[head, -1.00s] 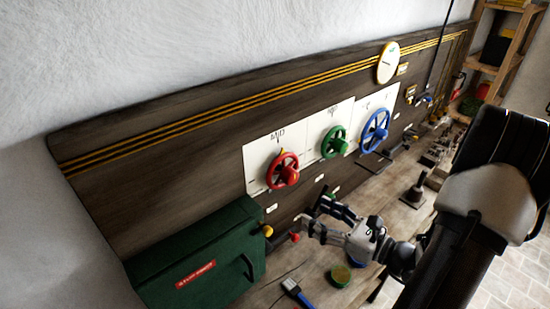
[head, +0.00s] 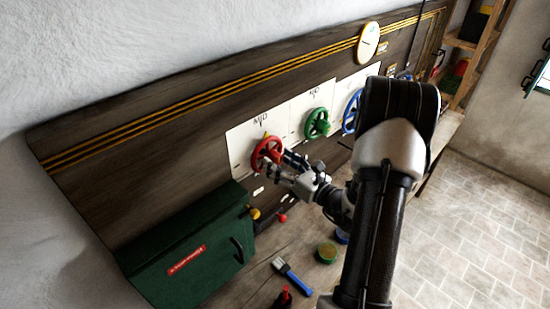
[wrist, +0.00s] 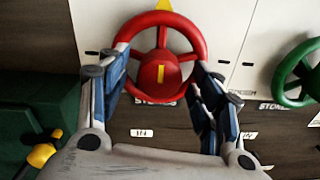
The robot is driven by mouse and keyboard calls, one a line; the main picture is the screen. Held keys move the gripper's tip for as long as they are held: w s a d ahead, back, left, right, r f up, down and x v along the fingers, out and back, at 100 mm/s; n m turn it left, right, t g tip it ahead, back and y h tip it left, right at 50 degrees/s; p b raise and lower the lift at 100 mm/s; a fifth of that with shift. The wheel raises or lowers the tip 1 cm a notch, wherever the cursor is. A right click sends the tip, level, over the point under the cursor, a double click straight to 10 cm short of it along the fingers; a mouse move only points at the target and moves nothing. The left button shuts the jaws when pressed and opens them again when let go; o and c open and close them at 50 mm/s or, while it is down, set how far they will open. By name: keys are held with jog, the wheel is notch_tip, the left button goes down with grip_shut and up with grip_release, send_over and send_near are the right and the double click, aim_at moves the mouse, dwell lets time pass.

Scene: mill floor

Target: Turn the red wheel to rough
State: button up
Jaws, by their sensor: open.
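The red wheel (head: 267,154) is mounted on a white panel on the dark wall board, with a card reading MID above it. In the wrist view the wheel (wrist: 190,38) fills the upper middle, with spokes and a red hub carrying a yellow bar. A yellow pointer (wrist: 164,5) shows above its rim. The word ROUGH is not readable. My gripper (head: 285,168) is open in front of the wheel's lower right side. In the wrist view its fingers stand either side of the hub, near the lower rim. I cannot tell whether they touch it.
A green wheel (head: 317,123) and a partly hidden blue wheel (head: 351,112) are to the right. A green box (head: 190,245) stands below left, beside a yellow knob (wrist: 41,155). A brush (head: 292,276) and a round tin (head: 327,252) lie on the bench.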

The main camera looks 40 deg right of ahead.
jog(key=shift+w+a, duration=0.15)
jog(key=shift+w, duration=1.05)
jog(key=shift+c, duration=0.4)
jog(key=c, duration=1)
